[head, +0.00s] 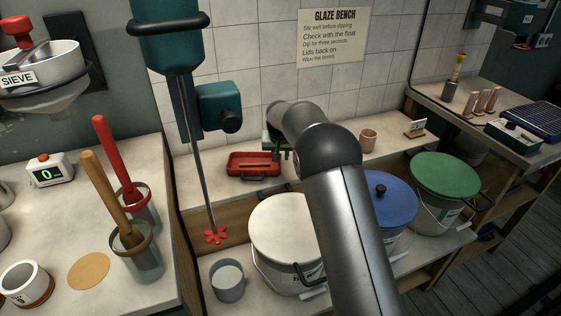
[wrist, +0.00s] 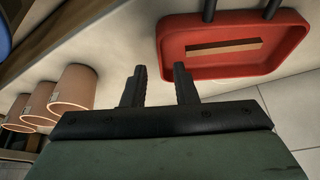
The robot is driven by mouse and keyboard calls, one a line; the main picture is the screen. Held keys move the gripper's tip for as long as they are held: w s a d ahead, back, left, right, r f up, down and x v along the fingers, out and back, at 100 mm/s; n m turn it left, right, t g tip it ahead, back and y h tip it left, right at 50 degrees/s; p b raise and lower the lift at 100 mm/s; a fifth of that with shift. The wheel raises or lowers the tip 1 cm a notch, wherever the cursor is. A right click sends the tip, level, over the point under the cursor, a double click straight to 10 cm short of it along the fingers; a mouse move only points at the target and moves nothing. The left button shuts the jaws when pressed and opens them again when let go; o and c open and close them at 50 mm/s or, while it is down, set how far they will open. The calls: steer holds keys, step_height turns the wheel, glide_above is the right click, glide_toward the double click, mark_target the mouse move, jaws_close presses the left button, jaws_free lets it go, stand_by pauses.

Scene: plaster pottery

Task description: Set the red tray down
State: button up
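The red tray (head: 238,172) appears to rest flat on the pale ledge by the tiled wall. A dark handle shows at its front. In the wrist view, the red tray (wrist: 225,64) lies at the upper right, with a brown strip inside it and two dark bars at its far edge. My gripper (head: 282,154) is just right of the tray in the head view, partly hidden by my arm. In the wrist view, my gripper (wrist: 160,70) has its two fingers apart with nothing between them. The fingers do not appear to touch the tray.
Several terracotta cups (wrist: 73,88) stand in a row left of my gripper in the wrist view. White (head: 284,226), blue (head: 387,194) and green (head: 445,172) lidded buckets stand below the ledge. A mixer shaft (head: 197,160) hangs left of the tray.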

steer(key=v, duration=0.7)
steer(key=s+d+r+g, duration=0.1)
steer(key=s+d, duration=0.3)
steer(key=s, duration=0.3)
steer(key=s+d+r, duration=0.2)
steer(key=s+d, duration=0.1)
steer(key=s, duration=0.4)
steer(key=s+d+r+g, duration=0.1)
steer(key=s+d, duration=0.3)
steer(key=s, duration=0.3)
steer(key=s+d+f+g, duration=0.1)
steer(key=s+d+f, duration=0.1)
steer(key=s, duration=1)
steer(key=s+d+f+g, duration=0.1)
steer(key=s+d+f, duration=0.1)
steer(key=s, duration=1.1)
steer(key=shift+s+f+g, duration=0.25)
steer(key=shift+f+g, duration=0.05)
steer(key=shift+f, duration=0.15)
steer(key=shift+d, duration=0.1)
steer(key=r+p, duration=0.2)
steer(key=r, duration=0.1)
steer(key=r+p, duration=0.1)
steer(key=shift+a+r+p, duration=0.25)
steer(key=shift+p, duration=0.15)
